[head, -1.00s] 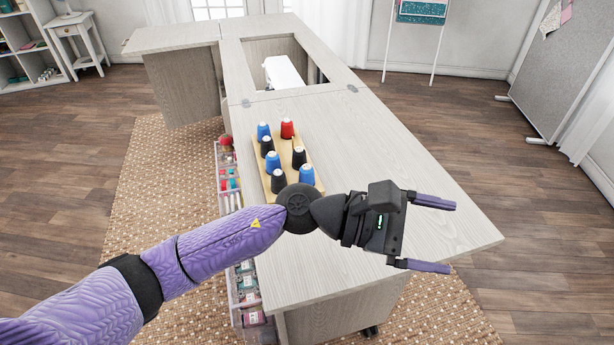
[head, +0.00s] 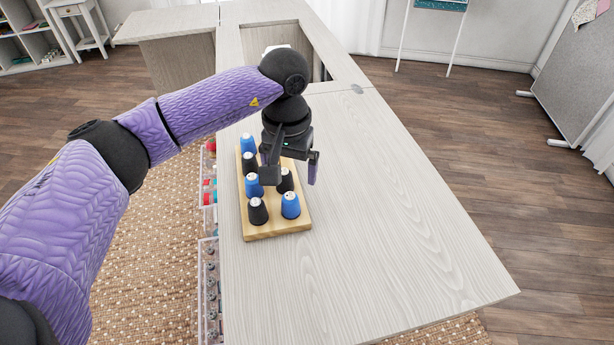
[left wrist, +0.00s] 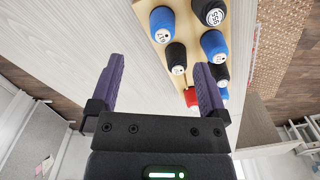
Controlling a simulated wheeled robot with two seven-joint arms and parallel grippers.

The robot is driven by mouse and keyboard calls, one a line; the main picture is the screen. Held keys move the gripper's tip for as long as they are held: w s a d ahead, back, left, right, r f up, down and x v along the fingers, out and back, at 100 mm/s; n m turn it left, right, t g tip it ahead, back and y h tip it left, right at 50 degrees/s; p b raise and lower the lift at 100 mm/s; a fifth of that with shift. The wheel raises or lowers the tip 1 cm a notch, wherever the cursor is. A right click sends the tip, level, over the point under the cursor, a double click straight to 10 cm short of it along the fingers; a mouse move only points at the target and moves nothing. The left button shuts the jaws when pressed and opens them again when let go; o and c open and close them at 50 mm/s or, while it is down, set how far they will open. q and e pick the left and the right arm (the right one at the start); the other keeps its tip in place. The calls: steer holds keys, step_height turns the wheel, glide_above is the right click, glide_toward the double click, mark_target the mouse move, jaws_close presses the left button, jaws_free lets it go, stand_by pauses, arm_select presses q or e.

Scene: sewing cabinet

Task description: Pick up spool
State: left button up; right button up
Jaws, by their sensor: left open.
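Blue and black spools stand upright in two rows on a wooden board (head: 275,232) on the table. Clear in the head view are a front blue spool (head: 290,206), a front black spool (head: 258,212) and a middle blue spool (head: 253,186). A red spool (left wrist: 191,98) shows in the left wrist view, near the right finger's tip; my gripper hides it in the head view. My left gripper (head: 290,172) is open and points down over the board's right side. No spool is visibly held. My right gripper is not in view.
The pale wood table (head: 400,230) is clear right of the board. Open drawers (head: 208,280) of small supplies stick out along its left side. A recessed opening is at the table's back, partly behind my arm.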

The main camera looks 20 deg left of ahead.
mark_target(291, 198)
arm_select(q)
steer(key=f+b, duration=0.1)
steer(key=f, duration=0.2)
steer(key=f+b, duration=0.1)
steer(key=f, duration=0.2)
steer(key=f+b, duration=0.1)
steer(key=f, duration=0.2)
steer(key=shift+w+a+f+b, duration=0.25)
steer(key=shift+b, duration=0.05)
steer(key=shift+f, duration=0.35)
steer(key=shift+r, duration=0.15)
steer(key=shift+c, duration=1.3)
steer(key=c, duration=0.5)
jaws_close()
steer(key=shift+r, duration=0.15)
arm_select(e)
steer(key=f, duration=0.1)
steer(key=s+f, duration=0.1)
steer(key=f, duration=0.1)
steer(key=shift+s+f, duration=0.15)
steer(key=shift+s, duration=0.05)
